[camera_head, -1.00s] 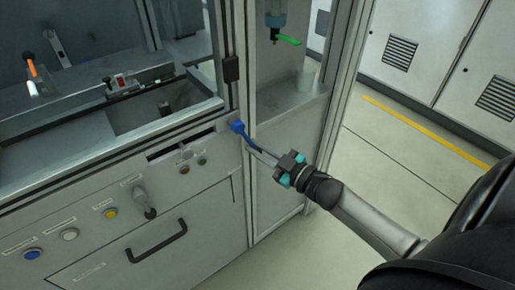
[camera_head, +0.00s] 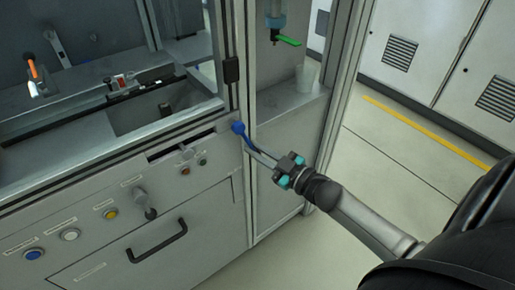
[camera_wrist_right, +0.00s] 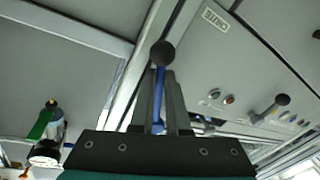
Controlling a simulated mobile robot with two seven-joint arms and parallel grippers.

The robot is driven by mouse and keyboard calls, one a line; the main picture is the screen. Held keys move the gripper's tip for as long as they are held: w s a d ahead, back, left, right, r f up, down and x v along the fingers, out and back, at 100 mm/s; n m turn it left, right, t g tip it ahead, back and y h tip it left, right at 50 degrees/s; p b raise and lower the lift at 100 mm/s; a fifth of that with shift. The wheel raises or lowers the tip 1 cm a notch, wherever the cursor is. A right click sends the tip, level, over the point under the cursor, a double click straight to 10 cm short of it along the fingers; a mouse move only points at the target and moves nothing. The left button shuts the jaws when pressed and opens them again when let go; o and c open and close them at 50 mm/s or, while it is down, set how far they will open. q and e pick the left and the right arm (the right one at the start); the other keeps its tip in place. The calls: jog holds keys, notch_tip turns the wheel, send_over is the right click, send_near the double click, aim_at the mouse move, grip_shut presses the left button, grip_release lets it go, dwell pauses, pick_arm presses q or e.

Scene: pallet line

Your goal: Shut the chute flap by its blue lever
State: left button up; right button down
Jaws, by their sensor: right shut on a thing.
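The blue lever (camera_head: 245,137) sits at the right end of the machine's front panel, by the corner post. My right gripper (camera_head: 260,155) has its narrow fingers on the lever. In the right wrist view, the blue lever (camera_wrist_right: 159,96) lies between the two fingers of my right gripper (camera_wrist_right: 161,95), which are shut on it. A dark round knob (camera_wrist_right: 162,53) shows just beyond the fingertips. I cannot clearly make out the chute flap or how far open it is. My left gripper is not in view.
The front panel has a black drawer handle (camera_head: 157,243), a dark knob (camera_head: 148,205) and several buttons. A glass-sided bay to the right holds a green-handled tap (camera_head: 287,41) and a translucent cup (camera_head: 306,77). Grey cabinets and open floor lie further right.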

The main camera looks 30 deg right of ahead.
jog(key=shift+a+f+m+p, duration=0.2)
jog(key=shift+a+m+p, duration=0.1)
jog(key=shift+a+m, duration=0.3)
jog(key=a+m+p, duration=0.1)
jog(key=a+m, duration=0.1)
jog(key=a+m+t+p, duration=0.1)
jog(key=a+m, duration=0.1)
jog(key=m, duration=0.1)
jog(key=shift+s+f, duration=0.15)
jog(key=shift+s, duration=0.05)
jog(key=shift+a+m+p, duration=0.35)
jog(key=shift+m+p, duration=0.1)
jog(key=shift+m, duration=0.15)
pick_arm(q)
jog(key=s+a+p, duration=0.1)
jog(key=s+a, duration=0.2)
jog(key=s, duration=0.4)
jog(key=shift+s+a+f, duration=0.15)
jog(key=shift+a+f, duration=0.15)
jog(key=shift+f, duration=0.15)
pick_arm(e)
jog(key=shift+s+a+r+m+t+h, duration=0.15)
jog(key=shift+a+m+t+h, duration=0.1)
jog(key=shift+a+m, duration=0.35)
jog(key=shift+w+a+r+m+t+h, duration=0.15)
jog(key=shift+a+m+h, duration=0.15)
jog(key=shift+m, duration=0.5)
jog(key=shift+s+a, duration=0.1)
